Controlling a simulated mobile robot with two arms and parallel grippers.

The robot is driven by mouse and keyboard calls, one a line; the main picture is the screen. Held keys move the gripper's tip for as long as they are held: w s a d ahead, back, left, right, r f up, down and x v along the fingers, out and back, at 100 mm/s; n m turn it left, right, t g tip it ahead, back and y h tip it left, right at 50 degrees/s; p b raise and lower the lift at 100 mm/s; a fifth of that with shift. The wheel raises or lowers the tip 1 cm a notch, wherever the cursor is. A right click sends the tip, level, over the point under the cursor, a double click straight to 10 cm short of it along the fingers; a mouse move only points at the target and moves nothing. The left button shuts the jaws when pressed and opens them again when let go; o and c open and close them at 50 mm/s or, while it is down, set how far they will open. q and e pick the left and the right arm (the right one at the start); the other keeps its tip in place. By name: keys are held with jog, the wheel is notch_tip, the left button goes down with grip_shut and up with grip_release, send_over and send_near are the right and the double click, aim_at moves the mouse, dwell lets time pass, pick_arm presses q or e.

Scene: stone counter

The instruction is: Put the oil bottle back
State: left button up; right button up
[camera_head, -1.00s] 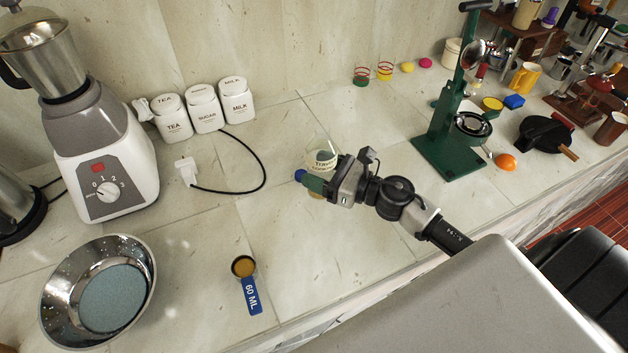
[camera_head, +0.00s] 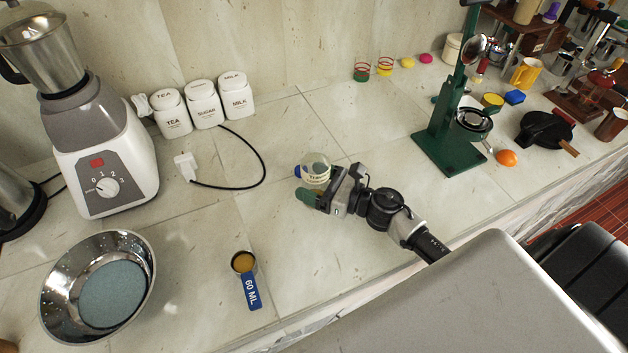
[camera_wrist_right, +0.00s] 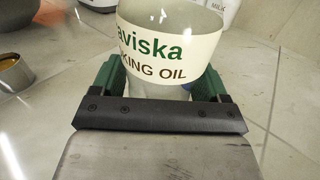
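The oil bottle (camera_head: 316,171) is clear with a pale label and stands over the middle of the counter in the head view. In the right wrist view the oil bottle (camera_wrist_right: 160,50) looks upright, and part of its label reads "KING OIL". My right gripper (camera_head: 311,196) has green fingers; in the right wrist view its fingers (camera_wrist_right: 155,85) sit on both sides of the bottle's lower part and appear closed on it. The bottle's base is mostly hidden, so I cannot tell whether it touches the counter. My left gripper is not in view.
A small blue thing (camera_head: 297,172) is just left of the bottle. White canisters (camera_head: 205,107) and a blender (camera_head: 100,150) stand left, with a black cable (camera_head: 262,165). A green press (camera_head: 445,145) stands right.

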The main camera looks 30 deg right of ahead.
jog(key=shift+o, duration=1.1)
jog(key=shift+r, duration=0.15)
jog(key=shift+s+d, duration=0.2)
jog(key=shift+s, duration=0.1)
jog(key=b+v, duration=0.3)
jog(key=v, duration=0.7)
jog(key=shift+s+d, duration=0.1)
jog(key=shift+d, duration=0.05)
jog(key=shift+s+d, duration=0.3)
jog(key=shift+s, duration=0.1)
